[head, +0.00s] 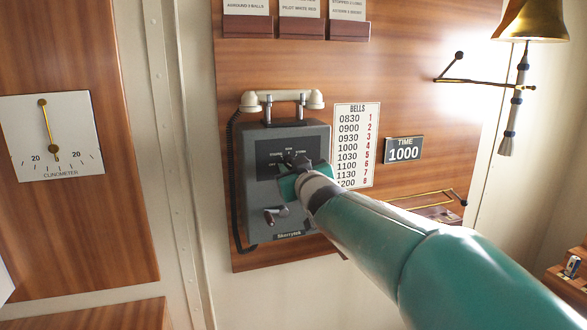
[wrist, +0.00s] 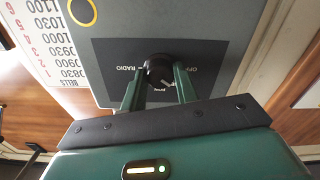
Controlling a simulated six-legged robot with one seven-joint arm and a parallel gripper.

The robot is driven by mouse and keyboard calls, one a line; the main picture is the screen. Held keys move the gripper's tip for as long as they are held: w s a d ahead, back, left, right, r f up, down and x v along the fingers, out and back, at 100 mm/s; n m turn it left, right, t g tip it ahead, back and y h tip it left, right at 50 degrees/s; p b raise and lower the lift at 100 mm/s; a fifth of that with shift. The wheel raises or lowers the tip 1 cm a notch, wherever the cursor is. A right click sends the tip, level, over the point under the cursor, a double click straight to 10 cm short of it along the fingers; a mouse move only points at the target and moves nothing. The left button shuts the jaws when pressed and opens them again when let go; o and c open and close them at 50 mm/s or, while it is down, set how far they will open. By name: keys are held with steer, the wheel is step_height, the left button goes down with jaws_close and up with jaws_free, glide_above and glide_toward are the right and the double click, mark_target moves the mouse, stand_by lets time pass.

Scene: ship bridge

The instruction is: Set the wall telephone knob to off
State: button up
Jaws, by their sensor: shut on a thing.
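The wall telephone (head: 262,200) is a grey box with a cream handset (head: 281,99) resting on top. Its round black knob (wrist: 159,70) sits on a dark panel (wrist: 110,56) marked with labels including RADIO, which look upside down in the wrist view. My gripper (wrist: 158,80) has its two green fingers on either side of the knob, shut on it. A small pale mark shows on the lower right of the knob's face in the wrist view. In the head view, my gripper (head: 294,160) covers most of the knob, so its setting cannot be read there.
A crank handle (head: 275,214) sticks out low on the telephone. A coiled cord (head: 231,180) hangs at its left. The bells chart (head: 356,145) and time sign (head: 403,149) are to the right. A brass bell (head: 532,20) hangs at upper right.

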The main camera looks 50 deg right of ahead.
steer(key=shift+n, duration=3.7)
steer(key=o, duration=1)
steer(key=shift+s, duration=0.1)
steer(key=v, duration=1.3)
steer(key=shift+s+a, duration=0.25)
